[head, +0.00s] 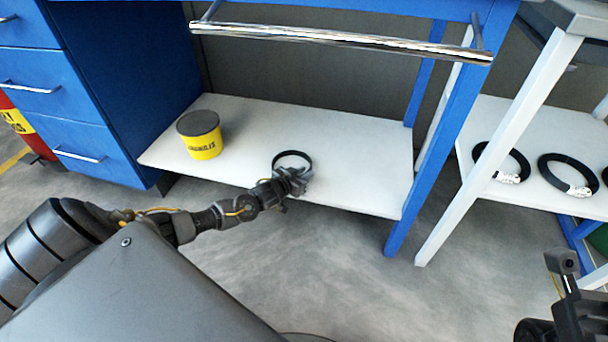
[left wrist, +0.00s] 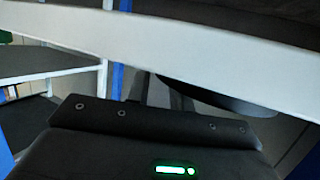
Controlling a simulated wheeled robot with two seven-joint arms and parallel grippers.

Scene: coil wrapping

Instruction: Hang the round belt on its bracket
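The round belt (head: 292,154) is a thin black ring at the front of the white lower shelf, with its near side hidden by my left gripper. My left gripper (head: 293,178) is at the shelf's front edge, up against the belt's near side. In the left wrist view, a dark curved piece, likely the belt (left wrist: 225,98), shows beneath the pale shelf edge, beside the dark fingers (left wrist: 160,92). Whether the fingers are closed on it is unclear. Part of my right arm (head: 562,264) is at the lower right; its fingertips are not clear. I cannot make out the bracket.
A yellow tub with a dark lid (head: 200,136) stands left on the shelf (head: 345,135). A chrome rail (head: 340,39) crosses above. Blue drawers (head: 62,105) stand left. Black coils with white labels (head: 502,163) lie on the right-hand white shelf. The shelf right of the belt is clear.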

